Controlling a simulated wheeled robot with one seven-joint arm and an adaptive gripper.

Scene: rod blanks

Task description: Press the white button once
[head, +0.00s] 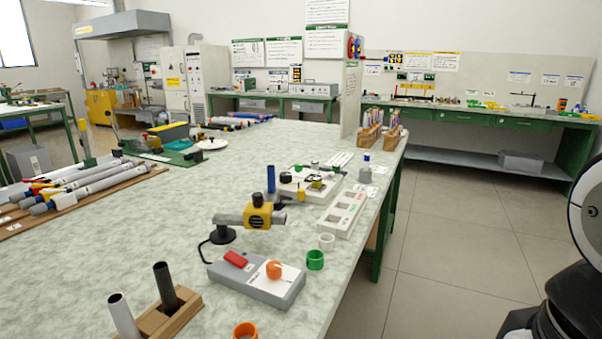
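I cannot clearly make out a white button in the head view. A grey control box (256,287) sits near the front right edge of the table. It carries a red rocker switch (235,259), an orange knob (273,269) and a white label. A white ring-shaped piece (326,241) stands behind it, and I cannot tell whether it is a button. A white device (309,188) with small parts on top lies farther back; its details are too small to tell. My gripper is not in view; only a black and white part of my arm shows at the right edge.
The table (130,235) has bare room at its left middle. A yellow-headed tool (257,215) on a stand rises behind the grey box. Green (314,260) and orange (245,331) rings and a wooden rod holder (160,318) are close by. Open floor (455,240) lies to the right.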

